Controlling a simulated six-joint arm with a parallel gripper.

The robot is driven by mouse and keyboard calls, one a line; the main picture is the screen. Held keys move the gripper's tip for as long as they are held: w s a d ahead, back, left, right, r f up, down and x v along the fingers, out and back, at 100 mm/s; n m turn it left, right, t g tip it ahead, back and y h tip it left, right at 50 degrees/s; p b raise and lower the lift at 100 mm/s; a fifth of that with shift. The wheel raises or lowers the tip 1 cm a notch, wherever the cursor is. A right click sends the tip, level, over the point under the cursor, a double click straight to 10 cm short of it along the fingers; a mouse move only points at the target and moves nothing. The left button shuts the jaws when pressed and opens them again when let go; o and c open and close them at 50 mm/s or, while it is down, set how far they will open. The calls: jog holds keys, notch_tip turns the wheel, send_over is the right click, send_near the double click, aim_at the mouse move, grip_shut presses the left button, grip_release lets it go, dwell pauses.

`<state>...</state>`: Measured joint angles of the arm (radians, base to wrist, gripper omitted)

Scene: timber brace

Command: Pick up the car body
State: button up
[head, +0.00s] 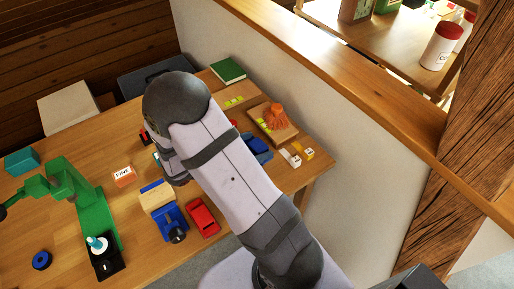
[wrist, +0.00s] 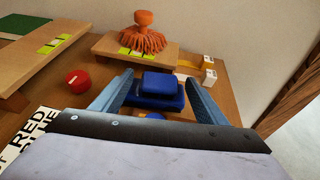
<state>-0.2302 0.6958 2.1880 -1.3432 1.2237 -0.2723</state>
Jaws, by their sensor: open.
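A blue car-shaped block (wrist: 158,88), which looks like the car body, lies on the wooden table with a raised cabin on a wider base. It also shows in the head view (head: 260,148), just right of my arm. In the wrist view my gripper (wrist: 160,76) is open, with one blue finger on each side of the block. A gap shows between the block and each finger. Whether the fingertips are down at its height I cannot tell. My arm hides the gripper in the head view. A red car-shaped piece (head: 203,216) lies nearer the front.
A wooden board with an orange tufted brush (wrist: 145,38) stands beyond the block. White and yellow small pieces (wrist: 208,68) are right of it. A red round piece (wrist: 77,80) lies left. The wall (head: 345,145) rises close to the table's right edge.

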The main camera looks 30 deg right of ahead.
aim_at(254, 148)
jog(key=c, duration=1.2)
jog(key=shift+r, duration=0.15)
notch_tip(254, 148, up, 11)
jog(key=d+g+p, duration=0.1)
jog(key=d+p, duration=0.1)
jog(key=p, duration=0.3)
jog(key=w+r+n+t+p, duration=0.1)
jog(key=w, duration=0.5)
jog(key=w+r+n+t+p, duration=0.1)
jog(key=w+t, duration=0.1)
jog(key=w, duration=0.5)
jog(key=w+a+r+n+t+y+p, duration=0.1)
jog(key=w+r, duration=0.1)
jog(key=w, duration=0.5)
jog(key=shift+w+t, duration=0.25)
jog(key=shift+t, duration=0.15)
